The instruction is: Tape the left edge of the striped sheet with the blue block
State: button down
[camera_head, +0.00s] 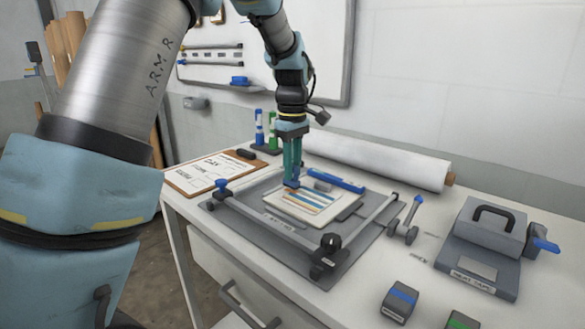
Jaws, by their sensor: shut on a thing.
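The striped sheet (307,208) lies on the flat bed of the press (262,211), with coloured bands across its pale surface. My gripper (291,180) points straight down over the far left part of the sheet. It is shut on a small blue block (291,184), mostly hidden between the fingertips. The block is at or just above the sheet's left side; I cannot tell whether it touches. The sheet's far left corner is partly hidden by the gripper.
A blue bar (336,180) lies behind the sheet. The press has side rails and a dark knob (330,243). A clipboard (208,171) is at left, a white roll (375,162) behind. A grey heat-tape unit (482,245) and a blue-banded block (400,300) are at right.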

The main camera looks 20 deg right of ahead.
jog(key=shift+r+p, duration=2.65)
jog(key=shift+r, duration=0.75)
